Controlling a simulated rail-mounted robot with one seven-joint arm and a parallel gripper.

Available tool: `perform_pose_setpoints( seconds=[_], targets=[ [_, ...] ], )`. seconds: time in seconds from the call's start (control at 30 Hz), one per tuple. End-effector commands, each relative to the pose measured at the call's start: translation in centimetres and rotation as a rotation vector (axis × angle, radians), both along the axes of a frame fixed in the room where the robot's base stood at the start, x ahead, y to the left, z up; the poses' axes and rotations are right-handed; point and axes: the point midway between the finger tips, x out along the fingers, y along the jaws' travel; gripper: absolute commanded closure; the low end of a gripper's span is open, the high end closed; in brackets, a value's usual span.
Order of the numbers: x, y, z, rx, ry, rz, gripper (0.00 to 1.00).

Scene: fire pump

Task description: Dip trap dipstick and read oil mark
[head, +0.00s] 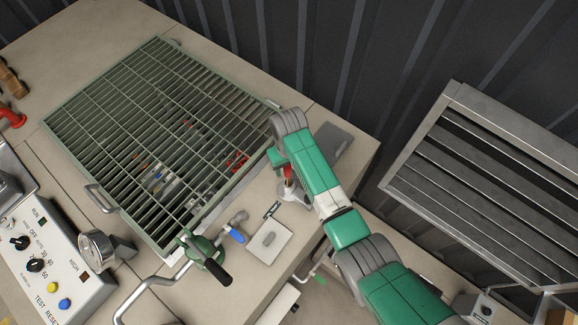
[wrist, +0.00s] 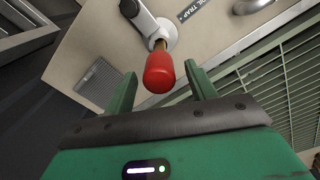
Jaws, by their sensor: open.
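The dipstick's red handle (wrist: 160,73) stands out of a pale round fitting (wrist: 158,36) beside the OIL TRAP label (wrist: 201,9). The rest of the dipstick is hidden, so no oil mark shows. My gripper (wrist: 160,69) is open, with one green finger on each side of the red handle in the wrist view. A gap shows beside both fingers; I cannot tell how deep the handle sits between them. In the head view the red handle (head: 288,172) is partly covered by my gripper.
A green grating (head: 150,130) covers the bench to the left. A pressure gauge (head: 96,250) and a control box (head: 50,262) stand at the lower left. A grey plate (head: 336,142) lies near the bench's right edge. A louvred panel (head: 490,190) is at the right.

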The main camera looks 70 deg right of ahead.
Motion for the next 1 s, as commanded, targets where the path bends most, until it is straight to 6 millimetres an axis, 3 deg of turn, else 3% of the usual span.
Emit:
perform_pose_setpoints(
  seconds=[0.13,0.4,0.7,0.87,1.0],
  targets=[
    [0.0,0.0,-1.5,0.001,0.001,-0.001,0.44],
    [0.0,0.0,-1.7,-0.001,-0.001,-0.001,0.44],
    [0.0,0.0,-1.7,-0.001,-0.001,-0.001,1.00],
    [0.0,0.0,-0.8,-0.001,-0.001,-0.001,1.00],
    [0.0,-0.2,3.1,-0.001,-0.001,-0.001,1.00]
  ],
)
